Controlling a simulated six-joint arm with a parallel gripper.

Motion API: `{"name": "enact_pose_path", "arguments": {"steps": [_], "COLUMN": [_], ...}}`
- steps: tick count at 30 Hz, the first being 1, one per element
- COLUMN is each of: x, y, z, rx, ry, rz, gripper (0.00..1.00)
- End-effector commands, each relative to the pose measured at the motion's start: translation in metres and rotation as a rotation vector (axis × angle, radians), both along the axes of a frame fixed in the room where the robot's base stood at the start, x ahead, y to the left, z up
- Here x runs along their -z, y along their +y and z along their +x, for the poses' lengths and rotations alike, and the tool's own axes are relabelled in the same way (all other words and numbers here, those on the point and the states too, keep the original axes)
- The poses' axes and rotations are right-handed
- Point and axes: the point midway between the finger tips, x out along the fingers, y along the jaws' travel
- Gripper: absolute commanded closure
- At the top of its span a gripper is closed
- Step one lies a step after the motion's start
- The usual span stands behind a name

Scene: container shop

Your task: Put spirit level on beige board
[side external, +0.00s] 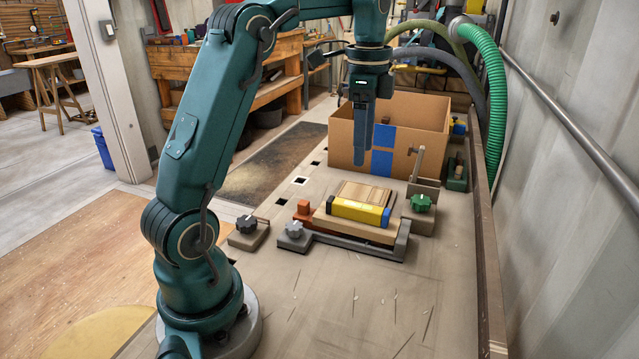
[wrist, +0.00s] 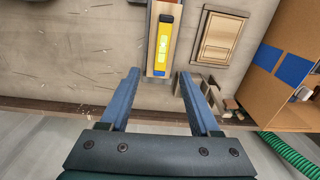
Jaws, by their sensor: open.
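The yellow spirit level (side external: 358,211) has blue and dark ends. It lies lengthwise on a narrow beige board (side external: 345,225) in a grey clamping fixture. In the wrist view the level (wrist: 164,45) rests along the beige board (wrist: 152,48), whose edges show on both sides. My gripper (side external: 360,163) hangs above and behind the level in the side view, apart from it. In the wrist view my gripper (wrist: 157,74) is open, with its fingers spread either side of the board's near end and nothing between them touching.
A framed wooden panel (wrist: 220,39) lies close beside the board. A large cardboard box (side external: 415,125) with blue patches stands behind. Clamps with a green knob (side external: 421,203) and a grey knob (side external: 247,225) flank the fixture. The front table surface is mostly clear.

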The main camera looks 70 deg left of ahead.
Motion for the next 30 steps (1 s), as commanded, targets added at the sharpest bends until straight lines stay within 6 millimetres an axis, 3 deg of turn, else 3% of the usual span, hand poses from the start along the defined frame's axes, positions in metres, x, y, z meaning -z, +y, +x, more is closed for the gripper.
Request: {"name": "enact_pose_path", "arguments": {"steps": [8,16,24,30], "x": [-0.021,-0.008,0.023,0.031], "y": [-0.061,-0.114,-0.139,-0.142], "z": [-0.036,-0.092,-0.134,-0.142], "rx": [-0.226,-0.491,-0.688,-0.734], "ry": [-0.155,-0.334,-0.441,-0.457], "rz": [0.022,-0.052,-0.171,-0.201], "gripper": [0.37,0.37,0.37,0.37]}}
